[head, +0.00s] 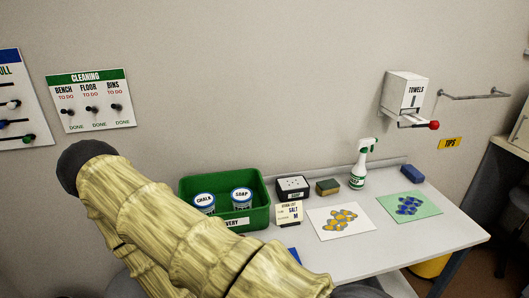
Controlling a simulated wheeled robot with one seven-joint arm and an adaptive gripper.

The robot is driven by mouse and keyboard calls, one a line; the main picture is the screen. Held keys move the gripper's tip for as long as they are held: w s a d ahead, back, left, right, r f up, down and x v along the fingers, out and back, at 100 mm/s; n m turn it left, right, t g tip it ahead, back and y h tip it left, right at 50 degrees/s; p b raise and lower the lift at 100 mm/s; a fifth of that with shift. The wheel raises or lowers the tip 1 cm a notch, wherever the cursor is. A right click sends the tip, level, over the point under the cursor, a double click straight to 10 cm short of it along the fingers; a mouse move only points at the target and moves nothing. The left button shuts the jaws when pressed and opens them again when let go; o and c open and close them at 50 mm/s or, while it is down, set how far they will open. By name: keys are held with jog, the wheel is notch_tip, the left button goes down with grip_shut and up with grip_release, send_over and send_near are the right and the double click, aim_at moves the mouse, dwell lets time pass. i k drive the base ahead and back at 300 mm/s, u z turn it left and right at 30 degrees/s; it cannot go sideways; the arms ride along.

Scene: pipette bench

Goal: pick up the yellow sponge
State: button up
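A small yellowish-brown block with a dark green top, which looks like the yellow sponge (328,187), lies near the back of the white bench (375,263). It sits between a black-topped box and a spray bottle, and nothing covers it in the head view. My arm, with a bamboo-like surface, crosses the lower left foreground in front of the bench. My gripper is not in view, so its place and its hold cannot be seen.
A green bin (262,217) holds two labelled tins. A black-topped box (292,187), a spray bottle (359,168), a blue block (412,173) and a small card (289,212) stand nearby. A white sheet (322,231) and a green sheet (421,198) bear small pieces. A towel dispenser (405,92) juts from the wall.

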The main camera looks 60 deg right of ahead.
aim_at(326, 187)
jog(key=u, duration=0.3)
jog(key=k, duration=0.9)
jog(key=z, duration=1)
